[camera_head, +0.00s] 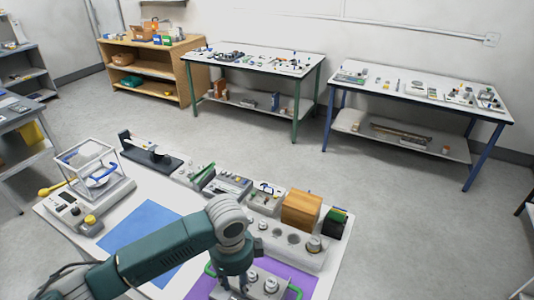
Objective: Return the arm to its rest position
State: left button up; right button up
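My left arm, dark green with grey joints, reaches in from the lower left over the white worktable (60,215). Its wrist bends down, and my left gripper (236,287) points downward over the near part of the table. It is beside a metal tray with green handles (295,291) that holds knobbed metal weights (271,285). The gripper's fingers are small and partly hidden behind the wrist, so I cannot tell their opening or whether they touch the tray. My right gripper is not in view.
A blue mat (140,229) and purple mat (303,277) lie on the table. A glass-cased balance (92,190) stands left. A weight block (292,243), wooden box (302,209) and dark instrument (150,158) line the back. Other tables (420,80) stand beyond open floor.

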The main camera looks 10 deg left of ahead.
pick_arm(q)
jog(key=s+d+f+n+t+h, duration=0.2)
jog(key=s+d+n+h, duration=0.1)
jog(key=s+d+n, duration=0.5)
jog(key=s+a+n+t+y, duration=0.1)
jog(key=s+a+n, duration=0.4)
jog(key=a, duration=0.3)
jog(key=s+a+n+t+y, duration=0.1)
jog(key=s+a+n+y, duration=0.1)
jog(key=s+a+n, duration=0.4)
notch_tip(320, 180, down, 32)
jog(key=a+g+b, duration=0.1)
jog(key=g+b, duration=0.1)
jog(key=b, duration=0.6)
jog(key=s+a+f+b, duration=0.1)
jog(key=s+f+b, duration=0.2)
jog(key=s+f, duration=0.6)
jog(key=s+a+f+g+b, duration=0.1)
jog(key=s+a+f+b, duration=0.1)
jog(key=s+f, duration=0.7)
notch_tip(320, 180, down, 7)
jog(key=shift+a+r+m+b, duration=0.2)
jog(key=shift+m+b, duration=0.1)
jog(key=shift+b, duration=0.45)
